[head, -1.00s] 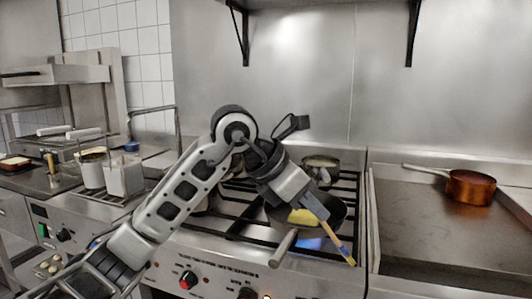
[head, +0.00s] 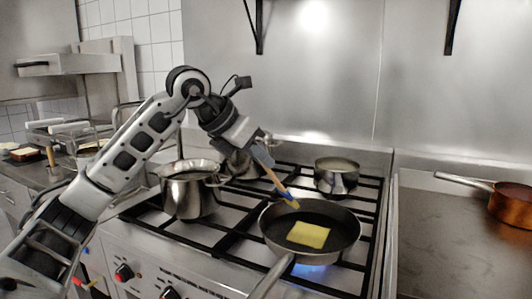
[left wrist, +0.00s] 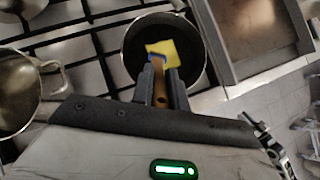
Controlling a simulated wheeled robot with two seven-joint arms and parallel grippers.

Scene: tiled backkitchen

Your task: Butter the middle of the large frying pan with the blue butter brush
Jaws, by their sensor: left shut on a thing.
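The large frying pan (head: 347,248) sits on the stove grate at the front right, over a blue flame, with its handle toward me. A yellow square of butter (head: 308,234) lies in it. My left gripper (head: 265,160) is shut on the wooden handle of the blue butter brush (head: 278,184). The brush slants down, and its tip is over the far left part of the pan, beside the butter. In the left wrist view the brush (left wrist: 158,62) points at the butter (left wrist: 167,50); contact with the pan cannot be told. My right gripper is not in view.
A steel pot (head: 190,196) stands on the grate left of the pan. A smaller pot (head: 337,174) stands behind the pan. A copper pan (head: 510,207) rests on the flat metal top at the right. Wall shelf brackets hang above.

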